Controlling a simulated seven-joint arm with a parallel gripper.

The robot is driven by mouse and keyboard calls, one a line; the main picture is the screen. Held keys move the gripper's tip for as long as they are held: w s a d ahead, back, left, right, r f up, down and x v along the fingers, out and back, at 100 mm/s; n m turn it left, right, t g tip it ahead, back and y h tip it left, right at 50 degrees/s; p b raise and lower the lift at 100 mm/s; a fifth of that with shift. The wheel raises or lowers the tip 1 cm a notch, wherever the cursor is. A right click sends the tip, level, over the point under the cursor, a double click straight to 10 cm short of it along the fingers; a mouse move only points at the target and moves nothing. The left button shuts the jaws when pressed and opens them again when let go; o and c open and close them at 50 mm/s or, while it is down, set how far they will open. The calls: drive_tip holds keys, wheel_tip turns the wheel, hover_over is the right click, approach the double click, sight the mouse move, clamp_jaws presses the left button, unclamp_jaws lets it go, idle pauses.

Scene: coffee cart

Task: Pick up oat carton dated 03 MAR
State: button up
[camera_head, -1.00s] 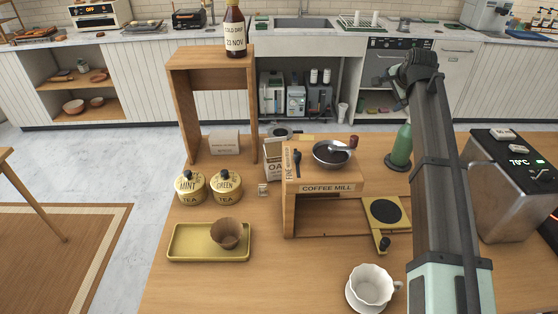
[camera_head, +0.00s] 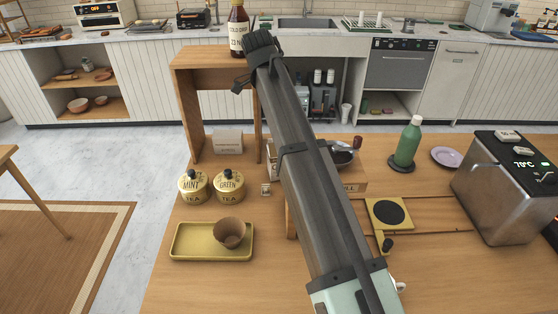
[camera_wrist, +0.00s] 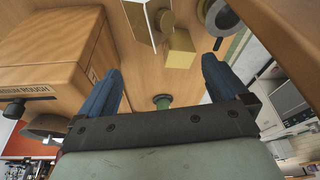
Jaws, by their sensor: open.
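A pale carton (camera_head: 271,158), marked "OA" in the earlier head view, stands between the wooden shelf and the coffee mill. Now only a sliver shows left of my arm, and no date on it is legible. In the wrist view a white box-like thing (camera_wrist: 138,22) at the top edge may be a carton; I cannot tell which. My gripper (camera_wrist: 160,66) is open, with two blue fingers wide apart and nothing between them. In the head view my arm crosses over the mill and its end is by the shelf top; the fingers cannot be made out there.
The wooden shelf (camera_head: 188,112) carries a dark bottle (camera_head: 238,30). The mill (camera_wrist: 55,65) is left in the wrist view, mostly covered by my arm in the head view. Tea tins (camera_head: 194,186), a yellow tray (camera_head: 188,250) and a green bottle (camera_head: 407,143) stand around.

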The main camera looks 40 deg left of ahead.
drive_tip(key=shift+s+a, duration=0.1)
drive_tip(key=shift+s, duration=0.6)
drive_tip(key=shift+f, duration=2.65)
drive_tip(key=shift+x, duration=2.25)
drive_tip(key=shift+s, duration=0.2)
drive_tip(key=shift+c, duration=0.4)
clamp_jaws()
